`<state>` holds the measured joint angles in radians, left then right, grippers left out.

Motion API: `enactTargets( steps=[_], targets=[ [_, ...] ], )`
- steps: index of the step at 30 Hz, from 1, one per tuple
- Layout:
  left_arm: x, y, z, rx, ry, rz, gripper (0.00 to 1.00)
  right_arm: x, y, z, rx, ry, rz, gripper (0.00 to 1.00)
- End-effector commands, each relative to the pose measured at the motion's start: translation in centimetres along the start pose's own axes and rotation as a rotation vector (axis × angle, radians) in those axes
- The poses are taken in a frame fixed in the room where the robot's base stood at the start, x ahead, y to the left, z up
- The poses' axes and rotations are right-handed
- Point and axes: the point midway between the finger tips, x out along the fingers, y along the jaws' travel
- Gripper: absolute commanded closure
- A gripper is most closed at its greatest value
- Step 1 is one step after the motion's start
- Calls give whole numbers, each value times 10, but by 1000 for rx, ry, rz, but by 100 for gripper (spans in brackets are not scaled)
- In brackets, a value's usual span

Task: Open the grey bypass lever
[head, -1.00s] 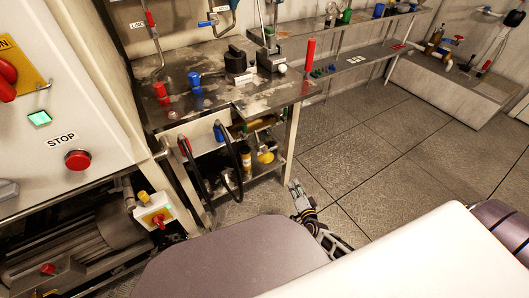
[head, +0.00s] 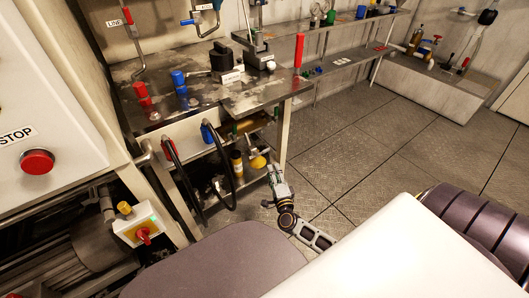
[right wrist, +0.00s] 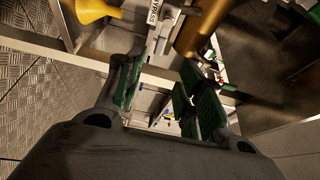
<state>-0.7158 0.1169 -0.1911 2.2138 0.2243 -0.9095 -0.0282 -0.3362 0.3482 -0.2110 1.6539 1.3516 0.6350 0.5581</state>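In the right wrist view, a white label plate (right wrist: 163,14) with partly hidden lettering, ending in "PASS", sits at the top centre. A grey lever-like bar (right wrist: 162,42) runs down beside it, just beyond my fingertips. My right gripper (right wrist: 158,88) is open, with its two green-padded fingers spread and nothing visible between them except background. In the head view, my right gripper (head: 274,174) is low at the right end of the workbench (head: 200,95), close to the lower shelf. The lever cannot be made out clearly there. My left gripper is not in view.
A yellow funnel-like part (right wrist: 94,9) and a brass cylinder (right wrist: 196,32) flank the label closely. Black hoses (head: 185,180) hang under the bench. A bench leg (head: 286,130) stands near my gripper. The floor (head: 390,160) to the right is clear.

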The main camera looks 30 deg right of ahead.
Motion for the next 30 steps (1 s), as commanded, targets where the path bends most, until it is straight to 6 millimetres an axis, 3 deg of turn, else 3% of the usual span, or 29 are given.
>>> enactTargets(
  steps=[11, 30],
  targets=[
    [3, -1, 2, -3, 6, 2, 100, 7, 1, 0, -1, -1, 1, 62],
    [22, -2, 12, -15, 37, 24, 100, 66, 2, 0, -1, 0, 0, 62]
  ],
)
